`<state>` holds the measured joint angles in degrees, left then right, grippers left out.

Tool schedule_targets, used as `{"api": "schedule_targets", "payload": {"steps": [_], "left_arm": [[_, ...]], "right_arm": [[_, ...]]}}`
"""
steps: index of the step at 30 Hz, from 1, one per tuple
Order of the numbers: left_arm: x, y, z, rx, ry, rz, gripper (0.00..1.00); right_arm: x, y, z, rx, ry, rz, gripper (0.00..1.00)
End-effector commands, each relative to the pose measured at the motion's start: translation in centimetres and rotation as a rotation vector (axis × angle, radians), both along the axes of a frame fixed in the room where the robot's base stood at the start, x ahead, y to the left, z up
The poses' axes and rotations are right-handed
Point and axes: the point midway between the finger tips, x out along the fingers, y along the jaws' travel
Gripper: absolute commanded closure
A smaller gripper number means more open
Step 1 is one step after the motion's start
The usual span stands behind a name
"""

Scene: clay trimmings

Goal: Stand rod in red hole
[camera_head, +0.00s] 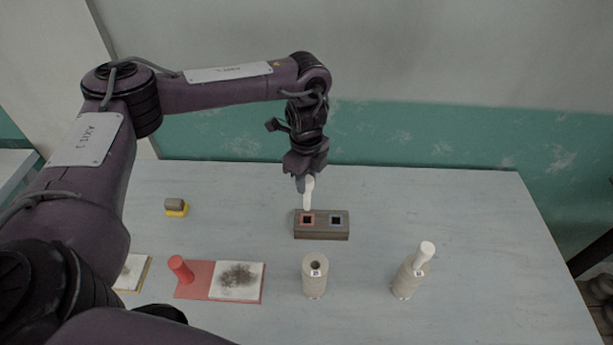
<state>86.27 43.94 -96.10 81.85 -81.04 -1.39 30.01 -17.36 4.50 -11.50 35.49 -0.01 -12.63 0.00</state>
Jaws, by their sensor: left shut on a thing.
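A dark brown block (321,233) lies on the table with two square holes in its top. The left one is the red-rimmed hole (307,219), the right one the blue-rimmed hole (337,219). My left gripper (302,184) points down above the block and is shut on a white rod (308,194). The rod hangs roughly upright, leaning slightly, with its lower end close to the red-rimmed hole. I cannot tell whether the tip is inside the hole or just behind it. My right gripper is not in view.
Two grey-beige cylinders stand in front: an open one (315,278) and one with a white rod in it (408,279). A red board (193,288) with a red peg (180,268) and a smudged white pad (238,280) lies front left. A yellow-and-grey block (176,208) sits back left. The table's right side is clear.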

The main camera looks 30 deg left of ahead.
Motion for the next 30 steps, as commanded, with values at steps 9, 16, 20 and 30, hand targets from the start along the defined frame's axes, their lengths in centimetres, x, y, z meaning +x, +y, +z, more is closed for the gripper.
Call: {"api": "schedule_targets", "payload": {"steps": [9, 16, 20, 30], "left_arm": [[0.02, -0.02, 0.04, 0.000, -0.001, 0.000, 0.99], [0.01, -0.03, 0.10, 0.000, 0.000, 0.000, 0.99], [0.01, -0.03, 0.15, -0.001, 0.000, 0.001, 0.99], [0.00, -0.03, 0.04, 0.000, 0.000, 0.000, 0.99]], "right_arm": [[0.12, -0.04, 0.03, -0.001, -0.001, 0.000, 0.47], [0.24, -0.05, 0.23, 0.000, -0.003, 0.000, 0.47], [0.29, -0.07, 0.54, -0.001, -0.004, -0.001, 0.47], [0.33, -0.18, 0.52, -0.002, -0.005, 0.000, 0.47]]}}
